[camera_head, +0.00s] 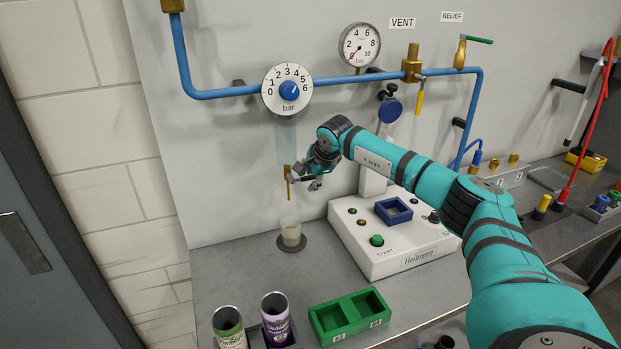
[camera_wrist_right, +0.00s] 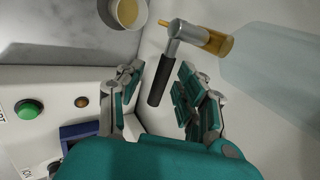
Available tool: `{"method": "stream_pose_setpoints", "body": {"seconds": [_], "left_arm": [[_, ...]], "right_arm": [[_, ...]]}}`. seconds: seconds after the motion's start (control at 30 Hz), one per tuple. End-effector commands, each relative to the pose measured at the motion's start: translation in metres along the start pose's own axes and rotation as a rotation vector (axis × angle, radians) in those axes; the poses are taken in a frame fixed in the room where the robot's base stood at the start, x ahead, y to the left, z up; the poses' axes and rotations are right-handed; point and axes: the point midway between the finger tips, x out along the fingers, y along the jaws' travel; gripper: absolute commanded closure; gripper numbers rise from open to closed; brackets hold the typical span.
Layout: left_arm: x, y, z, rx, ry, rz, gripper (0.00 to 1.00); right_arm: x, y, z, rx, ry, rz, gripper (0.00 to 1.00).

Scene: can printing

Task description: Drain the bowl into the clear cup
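The translucent bowl (camera_head: 286,140) hangs below the regulator dial, with a brass drain valve (camera_head: 288,174) and thin spout under it. The bowl (camera_wrist_right: 270,60) and brass valve (camera_wrist_right: 217,42) also show in the right wrist view. The valve's black lever handle (camera_wrist_right: 160,80) points between the fingers of my right gripper (camera_wrist_right: 162,88). These fingers are apart, and I see no clear contact. In the head view my right gripper (camera_head: 308,180) is just right of the valve. The clear cup (camera_head: 291,231) stands upright below the spout, with something yellowish in it. My left gripper is out of view.
The cup is on a dark round pad (camera_head: 291,244). A white machine (camera_head: 385,262) with a START button stands right of it. A green two-slot tray (camera_head: 349,312) and two cans (camera_head: 230,330) (camera_head: 276,318) are in front. Blue pipe (camera_head: 345,79) runs along the wall.

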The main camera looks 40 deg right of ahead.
Motion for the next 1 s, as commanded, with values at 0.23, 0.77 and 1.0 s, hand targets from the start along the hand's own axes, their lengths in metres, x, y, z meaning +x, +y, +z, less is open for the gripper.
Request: {"method": "stream_pose_setpoints", "body": {"seconds": [0.23, 0.77, 1.0], "left_arm": [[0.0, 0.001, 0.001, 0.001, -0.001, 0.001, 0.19], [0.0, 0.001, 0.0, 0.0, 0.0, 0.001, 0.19], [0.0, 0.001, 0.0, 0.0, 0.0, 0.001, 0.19]], "right_arm": [[-0.012, -0.001, 0.0, 0.0, -0.001, -0.002, 0.64], [-0.11, -0.001, 0.0, 0.0, 0.0, -0.002, 0.64], [-0.12, 0.0, 0.0, 0.0, 0.0, 0.0, 0.64]]}}
